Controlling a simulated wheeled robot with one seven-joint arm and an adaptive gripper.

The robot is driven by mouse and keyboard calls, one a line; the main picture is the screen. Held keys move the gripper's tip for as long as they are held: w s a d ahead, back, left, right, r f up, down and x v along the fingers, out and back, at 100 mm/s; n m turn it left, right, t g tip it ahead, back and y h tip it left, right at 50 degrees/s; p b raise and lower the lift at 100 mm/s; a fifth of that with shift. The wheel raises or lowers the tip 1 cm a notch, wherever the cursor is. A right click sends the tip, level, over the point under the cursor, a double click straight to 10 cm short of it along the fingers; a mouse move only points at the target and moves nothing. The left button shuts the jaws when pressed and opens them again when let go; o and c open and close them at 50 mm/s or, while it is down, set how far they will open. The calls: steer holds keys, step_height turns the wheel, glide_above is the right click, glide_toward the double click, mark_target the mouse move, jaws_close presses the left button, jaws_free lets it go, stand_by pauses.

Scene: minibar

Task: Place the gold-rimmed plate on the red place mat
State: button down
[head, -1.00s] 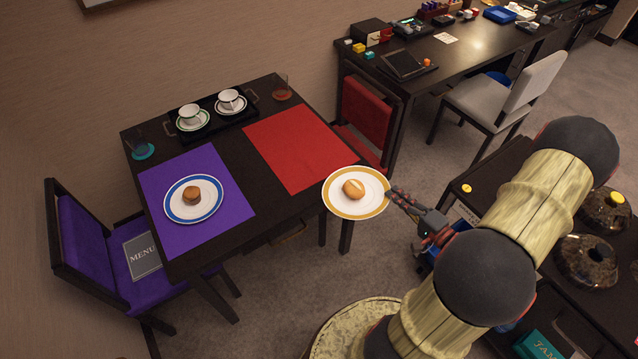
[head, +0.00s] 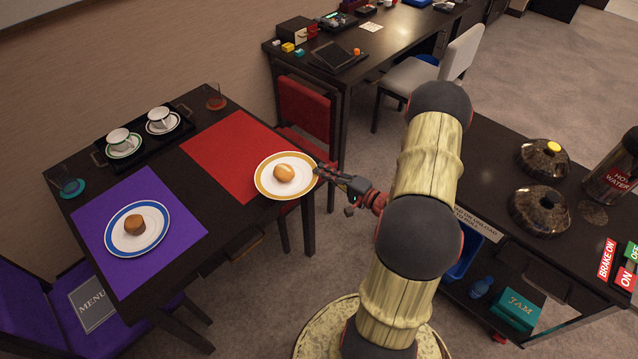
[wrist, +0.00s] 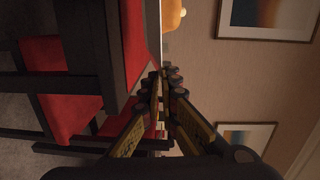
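The gold-rimmed plate (head: 266,187) is white with a bread roll (head: 284,173) on it. In the head view it overlaps the right corner of the red place mat (head: 222,155) and the table's right edge. My gripper (head: 319,174) is shut on the plate's right rim. In the wrist view my fingertips (wrist: 164,77) meet at the plate, which shows edge-on as a thin pale strip, with the roll (wrist: 174,14) still on it. The plate looks about level and slightly above the mat (wrist: 133,35); the exact gap is hard to tell.
A purple mat (head: 95,240) holds a blue-rimmed plate (head: 115,245) with a small cake. A dark tray (head: 183,130) with two cups stands behind. A red chair (head: 305,108) is close to the table's far right side. A trolley (head: 490,160) stands at right.

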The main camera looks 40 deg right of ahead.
step_height(320, 180, down, 6)
steer(key=w+b, duration=0.2)
steer(key=b, duration=0.1)
steer(key=shift+d+r, duration=0.2)
steer(key=shift+d, duration=0.05)
steer(key=shift+w, duration=0.1)
steer(key=c, duration=2)
jaws_free()
steer(key=shift+c, duration=0.2)
